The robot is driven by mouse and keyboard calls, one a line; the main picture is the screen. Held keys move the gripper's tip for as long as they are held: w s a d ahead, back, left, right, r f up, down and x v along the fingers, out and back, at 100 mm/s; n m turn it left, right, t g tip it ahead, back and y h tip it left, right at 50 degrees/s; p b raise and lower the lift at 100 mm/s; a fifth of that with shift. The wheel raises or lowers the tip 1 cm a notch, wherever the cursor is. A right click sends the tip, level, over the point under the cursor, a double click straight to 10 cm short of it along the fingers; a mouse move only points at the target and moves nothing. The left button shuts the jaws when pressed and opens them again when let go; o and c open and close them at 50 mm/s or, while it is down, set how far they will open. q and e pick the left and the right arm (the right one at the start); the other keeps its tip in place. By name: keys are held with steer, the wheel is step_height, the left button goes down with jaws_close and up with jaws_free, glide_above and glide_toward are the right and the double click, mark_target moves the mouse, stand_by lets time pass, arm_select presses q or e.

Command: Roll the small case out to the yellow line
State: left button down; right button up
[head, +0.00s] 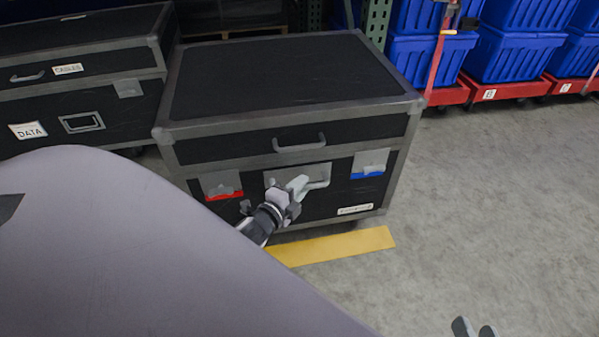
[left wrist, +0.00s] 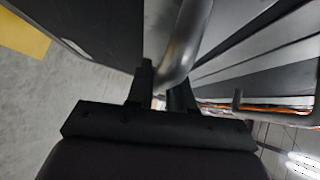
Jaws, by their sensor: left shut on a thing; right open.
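The small case (head: 280,80) is black with grey metal edges and stands in the middle of the head view on castors. Its front has an upper handle, a lower handle, a red latch at left and a blue latch at right. My left gripper (head: 298,188) is shut on the lower front handle (head: 318,184); the left wrist view shows this handle (left wrist: 182,50) between the fingers. The yellow line (head: 335,246) lies on the floor just in front of the case, partly hidden by my arm. My right gripper (head: 474,328) is open and empty at the bottom edge.
A larger black case (head: 75,75) with labels stands at the left. Blue totes (head: 415,65) on red dollies (head: 505,89) stand at the back right, with straps. A green rack post (head: 376,22) rises behind the case. The grey floor (head: 500,190) at the right is clear.

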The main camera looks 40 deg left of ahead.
arm_select(q)
steer(key=shift+s+d, duration=0.1)
arm_select(e)
steer(key=shift+d, duration=0.1)
arm_select(q)
steer(key=c, duration=1.1)
jaws_free()
arm_select(e)
steer(key=shift+r, duration=0.1)
arm_select(q)
steer(key=shift+s, duration=0.2)
steer(key=s+r+p, duration=0.1)
steer(key=s+p, duration=0.1)
steer(key=s, duration=0.4)
steer(key=shift+s+d, duration=0.2)
steer(key=shift+s, duration=0.1)
arm_select(e)
steer(key=shift+s+d+h, duration=0.2)
steer(key=shift+d+h, duration=0.1)
steer(key=shift+d, duration=0.2)
steer(key=shift+s+d+h, duration=0.15)
steer(key=shift+d+h, duration=0.15)
steer(key=shift+d, duration=0.2)
